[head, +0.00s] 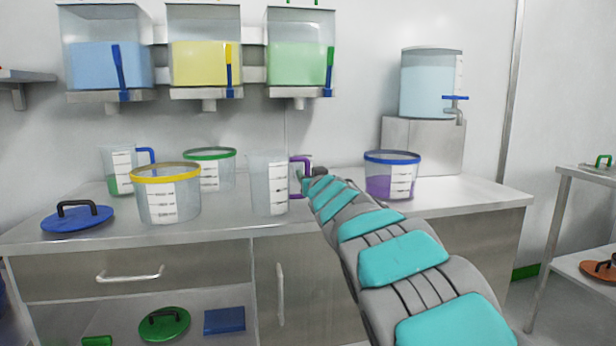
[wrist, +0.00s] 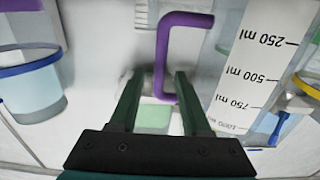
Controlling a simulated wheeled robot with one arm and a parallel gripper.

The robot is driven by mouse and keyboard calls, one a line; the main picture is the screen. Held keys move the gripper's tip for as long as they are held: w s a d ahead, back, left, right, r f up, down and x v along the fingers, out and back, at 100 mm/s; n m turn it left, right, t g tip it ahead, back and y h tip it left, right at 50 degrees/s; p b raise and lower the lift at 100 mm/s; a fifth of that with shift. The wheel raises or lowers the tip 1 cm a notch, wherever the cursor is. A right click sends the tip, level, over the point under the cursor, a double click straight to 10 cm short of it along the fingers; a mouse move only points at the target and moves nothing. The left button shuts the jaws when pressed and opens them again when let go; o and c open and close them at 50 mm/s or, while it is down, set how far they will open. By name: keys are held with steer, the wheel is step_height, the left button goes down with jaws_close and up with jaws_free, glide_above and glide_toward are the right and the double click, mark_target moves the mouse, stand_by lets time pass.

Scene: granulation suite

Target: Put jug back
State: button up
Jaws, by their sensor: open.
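A clear jug with a purple handle (head: 269,186) stands upright on the counter and looks empty. In the wrist view its scale wall (wrist: 255,70) fills the right side, and its purple handle (wrist: 163,55) reaches between the fingers. My gripper (wrist: 159,88) is open, with one finger on each side of the handle's end; I cannot tell whether they touch it. In the head view my gripper (head: 308,177) is at the handle, partly hidden by my arm. A second clear jug with a blue handle (head: 122,170) stands at the back left, with green contents low in it.
On the counter (head: 100,238) stand a yellow-rimmed tub (head: 166,194), a green-rimmed tub (head: 209,169) and a blue-rimmed tub (head: 391,176) with purple contents. A blue lid (head: 77,218) lies at left. Wall dispensers (head: 205,62) hang above. A tank (head: 431,84) stands at back right.

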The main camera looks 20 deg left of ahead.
steer(key=v, duration=0.9)
steer(key=shift+s+b, duration=0.25)
steer(key=shift+b, duration=0.1)
steer(key=shift+d+f, duration=0.1)
steer(key=shift+d, duration=0.1)
steer(key=d+f+m+g+h, duration=0.1)
steer(key=d+f+m+h, duration=0.4)
steer(key=d, duration=1.1)
steer(key=s+d+f+m+g+h, duration=0.1)
steer(key=s+d+f+g+h, duration=0.4)
steer(key=s+d+f, duration=0.95)
steer(key=s+d+f+g, duration=0.2)
steer(key=s+f+g, duration=0.1)
steer(key=s, duration=0.8)
steer(key=s+d+f+g, duration=0.2)
steer(key=s+f+g, duration=0.2)
steer(key=s, duration=0.8)
steer(key=s+d+f+g, duration=0.2)
steer(key=s+f+g, duration=0.2)
steer(key=s, duration=0.7)
steer(key=shift+s+f+y, duration=0.2)
steer(key=shift+f+y, duration=0.1)
steer(key=shift+y, duration=0.1)
